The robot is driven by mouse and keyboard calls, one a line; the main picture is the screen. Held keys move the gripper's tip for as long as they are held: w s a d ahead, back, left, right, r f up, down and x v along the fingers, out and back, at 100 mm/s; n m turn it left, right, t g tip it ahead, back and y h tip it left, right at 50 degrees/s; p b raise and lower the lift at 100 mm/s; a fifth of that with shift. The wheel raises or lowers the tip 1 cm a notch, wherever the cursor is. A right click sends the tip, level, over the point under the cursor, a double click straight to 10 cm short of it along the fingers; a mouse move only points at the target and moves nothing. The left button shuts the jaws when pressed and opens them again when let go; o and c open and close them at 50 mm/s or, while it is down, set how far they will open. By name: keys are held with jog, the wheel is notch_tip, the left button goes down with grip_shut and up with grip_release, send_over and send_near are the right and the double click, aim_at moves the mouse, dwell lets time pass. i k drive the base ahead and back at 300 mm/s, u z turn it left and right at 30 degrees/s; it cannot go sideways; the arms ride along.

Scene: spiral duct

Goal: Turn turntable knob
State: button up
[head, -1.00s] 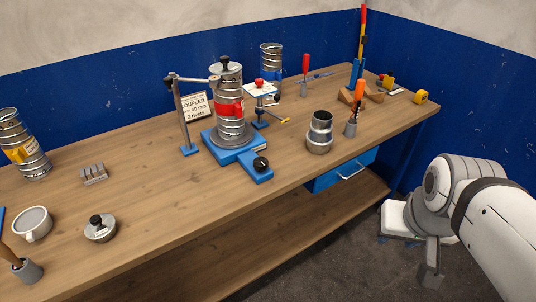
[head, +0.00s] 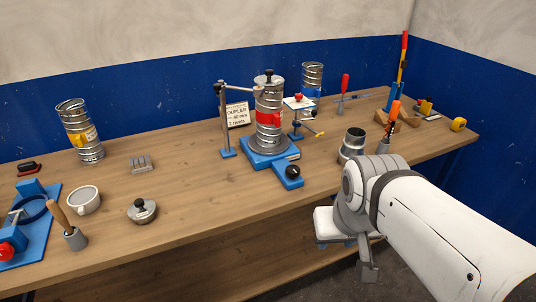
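The turntable is a blue base (head: 258,158) with a round grey platter (head: 268,145) on the workbench. A black knob (head: 292,172) sits on the base's front right arm. A ribbed metal spiral duct (head: 268,103) with a red band stands upright on the platter, capped by a lid with a black handle. My gripper (head: 337,243) is in front of the bench edge, below and right of the knob and apart from it. It is small and partly hidden by my wrist, so I cannot tell whether it is open.
A post with an arm (head: 223,120) stands left of the duct. A clamp stand (head: 297,120) is behind it. A metal collar (head: 352,143) stands to the right, near my arm. A lidded tin (head: 142,210) and a white cup (head: 83,200) are left. Bench (head: 205,195) left of the knob is bare.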

aim_at(293, 171)
jog(key=i, duration=1)
jog(key=u, duration=0.05)
